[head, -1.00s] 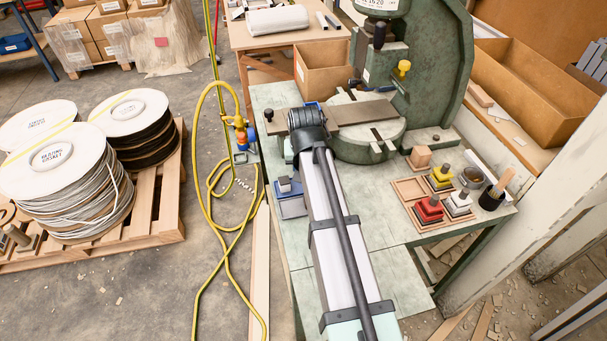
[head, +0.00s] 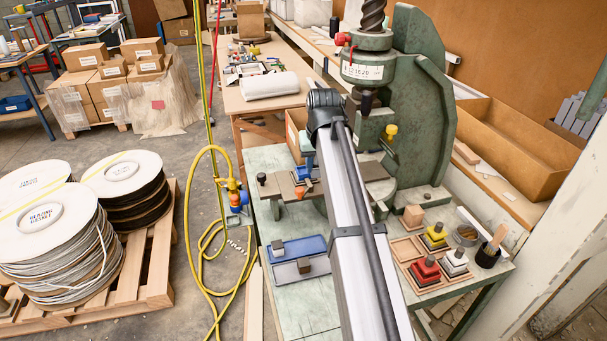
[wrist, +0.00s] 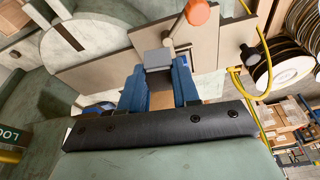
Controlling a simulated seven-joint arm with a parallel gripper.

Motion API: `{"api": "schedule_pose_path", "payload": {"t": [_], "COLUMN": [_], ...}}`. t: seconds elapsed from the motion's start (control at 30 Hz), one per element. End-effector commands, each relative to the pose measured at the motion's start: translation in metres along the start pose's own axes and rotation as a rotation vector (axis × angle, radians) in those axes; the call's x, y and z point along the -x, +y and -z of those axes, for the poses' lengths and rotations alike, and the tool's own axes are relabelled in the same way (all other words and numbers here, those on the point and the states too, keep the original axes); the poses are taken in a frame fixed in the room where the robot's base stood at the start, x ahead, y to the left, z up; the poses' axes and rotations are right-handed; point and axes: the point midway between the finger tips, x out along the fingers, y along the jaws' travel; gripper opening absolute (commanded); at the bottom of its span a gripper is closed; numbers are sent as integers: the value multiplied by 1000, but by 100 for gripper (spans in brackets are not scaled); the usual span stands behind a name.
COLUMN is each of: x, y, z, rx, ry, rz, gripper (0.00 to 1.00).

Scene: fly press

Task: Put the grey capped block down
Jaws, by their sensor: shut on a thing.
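My gripper (wrist: 158,72) has two blue fingers shut on the grey capped block (wrist: 158,58). Its grey top shows between the fingertips in the wrist view, and most of its body is hidden. In the head view a blue part of my gripper (head: 308,164) shows above the flat plate of the press, left of my arm. My arm hides much of the gripper there, and I cannot tell whether the held block touches anything.
The green fly press (head: 420,110) stands right of my arm. An orange knob (wrist: 196,12) is close to my fingers. A wooden tray (head: 402,249), stepped red, yellow and grey pieces and a wooden block (head: 413,216) sit at the right.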

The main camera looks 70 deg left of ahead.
Motion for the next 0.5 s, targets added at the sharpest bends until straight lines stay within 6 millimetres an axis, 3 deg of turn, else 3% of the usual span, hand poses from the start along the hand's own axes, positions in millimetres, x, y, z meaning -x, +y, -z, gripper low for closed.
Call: {"api": "schedule_pose_path", "payload": {"t": [0.03,0.2,0.33,0.5], "x": [6,21,28,30], "y": [-3,-13,-18,-21], "z": [23,64,83,90], "rx": [18,75,104,122], "ry": [1,2,1,1], "rz": [5,20,28,33], "gripper": [2,2,2,2]}}
